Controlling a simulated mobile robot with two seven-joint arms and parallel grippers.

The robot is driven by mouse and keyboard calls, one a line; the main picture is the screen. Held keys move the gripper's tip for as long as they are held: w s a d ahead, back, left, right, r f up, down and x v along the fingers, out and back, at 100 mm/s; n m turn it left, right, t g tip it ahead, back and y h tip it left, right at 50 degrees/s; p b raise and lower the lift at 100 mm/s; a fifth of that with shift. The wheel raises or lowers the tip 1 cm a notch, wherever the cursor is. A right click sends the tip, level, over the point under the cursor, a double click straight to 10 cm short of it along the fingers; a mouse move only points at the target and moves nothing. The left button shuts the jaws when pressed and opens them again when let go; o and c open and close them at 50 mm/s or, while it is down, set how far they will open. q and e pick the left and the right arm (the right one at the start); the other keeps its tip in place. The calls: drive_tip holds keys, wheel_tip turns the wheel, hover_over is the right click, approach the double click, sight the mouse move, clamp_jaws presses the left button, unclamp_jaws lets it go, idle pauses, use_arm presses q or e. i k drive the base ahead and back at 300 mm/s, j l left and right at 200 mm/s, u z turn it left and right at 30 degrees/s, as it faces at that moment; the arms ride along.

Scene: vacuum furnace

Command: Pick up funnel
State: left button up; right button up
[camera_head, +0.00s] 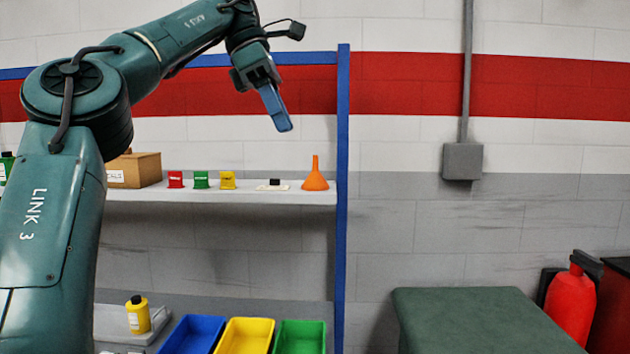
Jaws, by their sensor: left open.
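The orange funnel (315,176) stands on the upper shelf with its narrow spout up and its wide mouth down. It is at the right end of the shelf, close to the blue post. My left gripper (278,112) is above the shelf, up and to the left of the funnel. It points down and slightly right, apart from the funnel. It is open, with nothing seen between its fingers. My right gripper is not in view.
The shelf (240,196) also holds red, green and yellow containers, a small black item and a cardboard box (140,169). The blue post (342,230) stands just right of the funnel. Blue, yellow and green bins (300,322) sit below. The air above the funnel is clear.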

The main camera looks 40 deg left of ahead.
sight(315, 182)
drive_tip(key=i+j, duration=0.3)
drive_tip(key=j, duration=0.15)
drive_tip(key=i+j, duration=0.6)
drive_tip(key=j, duration=0.25)
